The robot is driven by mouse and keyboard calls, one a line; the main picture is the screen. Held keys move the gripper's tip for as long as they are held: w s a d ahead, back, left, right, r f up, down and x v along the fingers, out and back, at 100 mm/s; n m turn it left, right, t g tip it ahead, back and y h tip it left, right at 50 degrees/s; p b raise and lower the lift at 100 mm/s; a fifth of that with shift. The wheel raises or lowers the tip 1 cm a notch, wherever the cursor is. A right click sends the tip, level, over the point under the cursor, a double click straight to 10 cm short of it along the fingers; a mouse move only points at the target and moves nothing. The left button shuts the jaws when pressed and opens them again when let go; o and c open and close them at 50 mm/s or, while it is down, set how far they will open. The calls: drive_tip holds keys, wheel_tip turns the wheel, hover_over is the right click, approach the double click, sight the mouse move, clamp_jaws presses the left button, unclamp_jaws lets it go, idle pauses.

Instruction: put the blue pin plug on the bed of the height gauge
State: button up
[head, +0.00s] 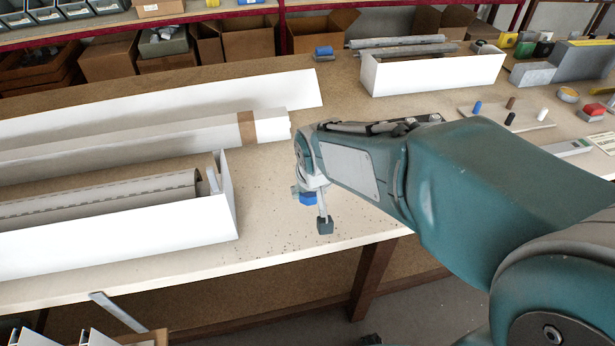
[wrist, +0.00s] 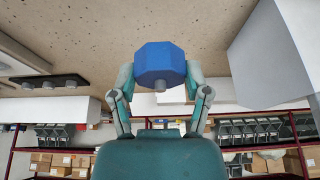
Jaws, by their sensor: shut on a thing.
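The blue pin plug (wrist: 160,62) is a faceted blue body with a short grey pin pointing toward the wrist camera. My gripper (wrist: 160,75) is shut on it, one finger on each side. In the head view, the plug (head: 308,198) shows as a small blue patch beside my gripper (head: 318,212), partly hidden by it, above the table's front part. I cannot make out for certain which thing is the height gauge. A dark strip with several round knobs (wrist: 50,82) shows at the left of the wrist view.
An open white box with a rolled profile (head: 120,240) stands at the left, with long white profiles behind it. Another white box (head: 435,75) stands at the back. A board with small coloured pegs (head: 490,125) lies at right. The table (head: 270,225) is bare around my gripper.

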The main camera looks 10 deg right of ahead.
drive_tip(key=w+d+f, duration=0.1)
drive_tip(key=w+f, duration=0.1)
drive_tip(key=w, duration=0.2)
drive_tip(key=w+d+f, duration=0.1)
drive_tip(key=w+f, duration=0.2)
drive_tip(key=w+d+f, duration=0.1)
drive_tip(key=w+f, duration=0.2)
drive_tip(key=w, duration=0.1)
drive_tip(key=shift+w+d+f, duration=0.25)
drive_tip(key=shift+w+d, duration=0.1)
drive_tip(key=shift+w+d+f, duration=0.15)
drive_tip(key=shift+w+f, duration=0.4)
drive_tip(key=shift+f, duration=1.6)
drive_tip(key=shift+f, duration=0.1)
drive_tip(key=o, duration=1.3)
drive_tip(key=shift+c, duration=0.2)
